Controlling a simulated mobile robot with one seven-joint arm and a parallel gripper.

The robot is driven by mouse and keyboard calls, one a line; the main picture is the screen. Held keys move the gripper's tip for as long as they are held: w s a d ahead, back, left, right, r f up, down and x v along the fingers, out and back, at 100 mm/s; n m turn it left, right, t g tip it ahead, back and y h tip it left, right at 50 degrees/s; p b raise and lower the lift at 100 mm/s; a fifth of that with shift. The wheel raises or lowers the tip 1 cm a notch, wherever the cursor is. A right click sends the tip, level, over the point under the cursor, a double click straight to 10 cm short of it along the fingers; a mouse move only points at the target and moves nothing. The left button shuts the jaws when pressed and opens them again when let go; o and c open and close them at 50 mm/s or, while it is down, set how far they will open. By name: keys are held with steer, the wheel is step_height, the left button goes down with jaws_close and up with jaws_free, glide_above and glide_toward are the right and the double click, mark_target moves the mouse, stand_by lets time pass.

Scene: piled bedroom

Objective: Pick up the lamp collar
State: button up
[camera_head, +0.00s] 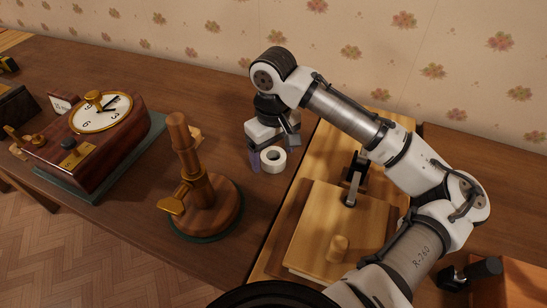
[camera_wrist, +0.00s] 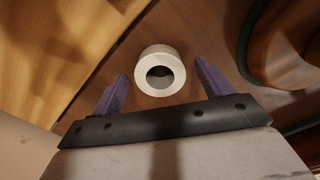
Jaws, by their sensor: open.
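The lamp collar appears to be the short white ring (camera_head: 273,160) with a dark hole, lying on the brown table between the wooden stand and the light wooden board. In the wrist view the white ring (camera_wrist: 160,54) sits ahead of and between my two purple fingers. My gripper (camera_wrist: 160,88) is open and empty, with a finger on each side of the ring's near edge and apart from it. In the head view my gripper (camera_head: 270,156) reaches down beside the ring; its far finger is partly hidden.
A turned wooden stand (camera_head: 205,205) on a green-edged base is close left of the ring. A light wooden board with a knobbed box (camera_head: 335,215) is close right. A wooden clock box (camera_head: 90,140) stands farther left. The wall is behind.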

steer(key=shift+f, duration=0.4)
steer(key=shift+c, duration=0.5)
steer(key=c, duration=1)
steer(key=shift+r, duration=0.1)
